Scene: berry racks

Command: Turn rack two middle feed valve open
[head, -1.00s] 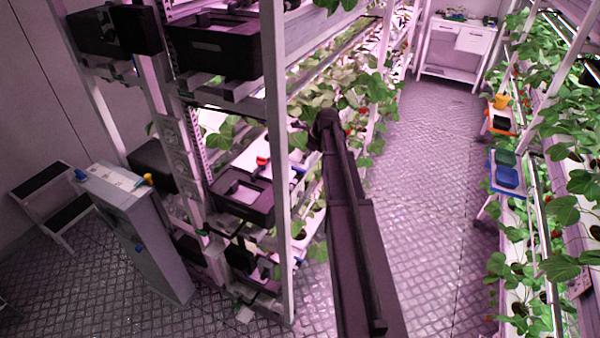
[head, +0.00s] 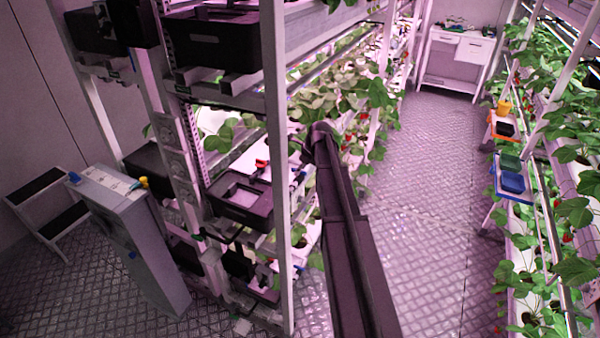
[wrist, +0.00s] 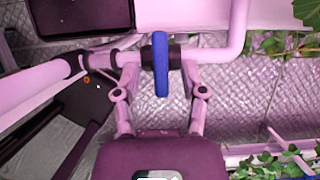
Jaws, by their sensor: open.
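The feed valve's blue handle (wrist: 162,62) shows in the wrist view, on a dark valve body (wrist: 174,57) set in a pale pipe (wrist: 215,54). The handle stands crosswise to the pipe. My gripper (wrist: 160,84) is open, with one finger on each side of the handle's lower end. I cannot tell whether either finger touches it. In the head view, my arm reaches to the rack (head: 279,120), and my gripper and this valve cannot be made out there. A red handle (head: 262,163) shows at the rack end near a black tank (head: 240,200).
A grey cabinet (head: 140,240) and a step stool (head: 45,205) stand left of the rack. The aisle floor (head: 430,200) on the right is clear. Plants and small trays (head: 512,180) line the right rack. A white workbench (head: 455,60) stands at the far end.

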